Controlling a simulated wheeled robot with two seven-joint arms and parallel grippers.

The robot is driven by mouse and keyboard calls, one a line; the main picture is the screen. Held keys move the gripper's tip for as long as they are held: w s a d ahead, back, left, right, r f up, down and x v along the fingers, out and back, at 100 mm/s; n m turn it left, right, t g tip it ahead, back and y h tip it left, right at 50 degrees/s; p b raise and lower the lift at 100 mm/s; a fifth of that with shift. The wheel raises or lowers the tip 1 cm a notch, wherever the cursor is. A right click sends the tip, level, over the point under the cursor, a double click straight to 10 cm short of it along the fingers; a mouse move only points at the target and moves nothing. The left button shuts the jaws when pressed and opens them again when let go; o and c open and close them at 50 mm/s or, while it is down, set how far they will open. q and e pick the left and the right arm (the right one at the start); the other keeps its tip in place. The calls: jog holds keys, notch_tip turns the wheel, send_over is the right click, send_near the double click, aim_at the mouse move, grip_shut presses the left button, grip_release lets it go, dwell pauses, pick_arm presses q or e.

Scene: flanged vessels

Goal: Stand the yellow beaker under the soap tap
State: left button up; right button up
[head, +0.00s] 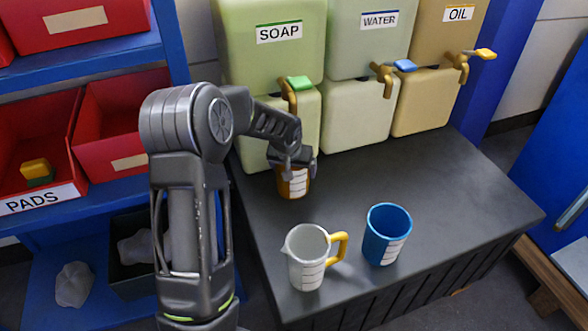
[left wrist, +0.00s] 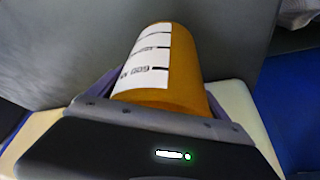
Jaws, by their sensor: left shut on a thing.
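The yellow beaker (head: 293,183) is orange-yellow with a white scale label. It is upright, at the bench top by the soap container, below the soap tap (head: 291,92) with its green lever. My left gripper (head: 292,161) is shut on the beaker from above in the head view. In the left wrist view the beaker (left wrist: 172,65) sits between the fingers, its label facing up-left. I cannot tell whether its base touches the bench. My right gripper is not in view.
A white jug (head: 308,262) with a yellow handle and a blue beaker (head: 386,236) stand at the bench front. The water tap (head: 388,77) and oil tap (head: 463,65) are to the right. Red bins (head: 40,150) fill the blue shelf at left. The right of the bench (head: 460,195) is clear.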

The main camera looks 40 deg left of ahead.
pick_arm(q)
jog(key=o, duration=1.4)
jog(key=shift+f, duration=0.1)
jog(key=shift+o, duration=0.2)
jog(key=shift+r, duration=0.3)
jog(key=p+v, duration=0.2)
jog(key=v, duration=0.9)
jog(key=shift+s+r, duration=0.25)
jog(key=shift+r, duration=0.05)
